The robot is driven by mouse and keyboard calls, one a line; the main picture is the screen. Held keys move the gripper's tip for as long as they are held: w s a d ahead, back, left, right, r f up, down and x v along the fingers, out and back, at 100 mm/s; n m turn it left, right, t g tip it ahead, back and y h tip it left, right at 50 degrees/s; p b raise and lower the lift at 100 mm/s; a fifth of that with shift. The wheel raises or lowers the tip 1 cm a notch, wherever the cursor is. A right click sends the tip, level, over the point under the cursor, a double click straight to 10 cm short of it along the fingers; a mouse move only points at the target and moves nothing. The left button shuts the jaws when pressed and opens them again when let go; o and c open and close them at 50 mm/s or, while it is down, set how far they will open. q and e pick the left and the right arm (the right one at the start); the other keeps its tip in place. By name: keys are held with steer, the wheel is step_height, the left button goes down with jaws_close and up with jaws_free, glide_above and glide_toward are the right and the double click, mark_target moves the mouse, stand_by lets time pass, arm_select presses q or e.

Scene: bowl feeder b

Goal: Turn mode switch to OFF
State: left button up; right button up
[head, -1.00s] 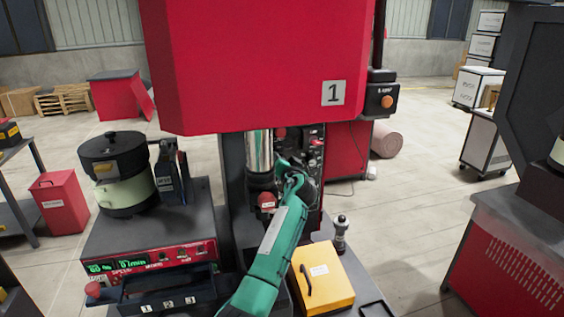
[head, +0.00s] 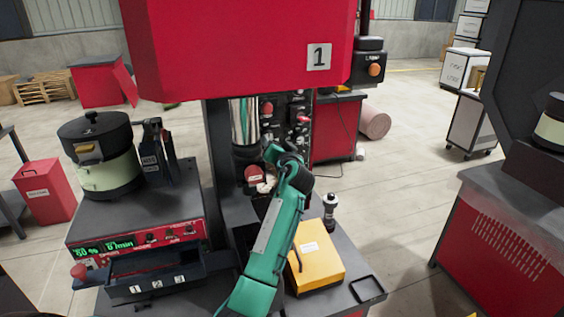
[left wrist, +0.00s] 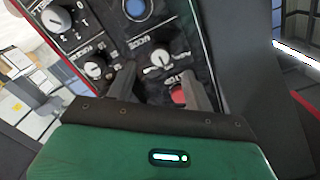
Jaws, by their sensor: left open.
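The dark control panel (head: 299,112) is on the press column behind my arm in the head view. In the left wrist view the panel (left wrist: 205,45) appears tilted, with a large white-marked dial (left wrist: 55,18) at upper left, a smaller rotary knob (left wrist: 95,69), and another rotary knob (left wrist: 157,58) right of it. No grip on a knob shows. In the head view the fingers are hidden. My right gripper is not in view.
A red button (left wrist: 178,94) is beside the right finger, and a blue button (left wrist: 135,8) is at the panel's top. A yellow box (head: 317,266) and a black-and-silver piece (head: 330,211) stand near my arm. A bowl feeder (head: 100,155) is at left.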

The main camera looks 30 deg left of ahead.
arm_select(q)
steer(key=b+v, duration=0.2)
steer(key=v, duration=0.6)
steer(key=shift+r, duration=0.1)
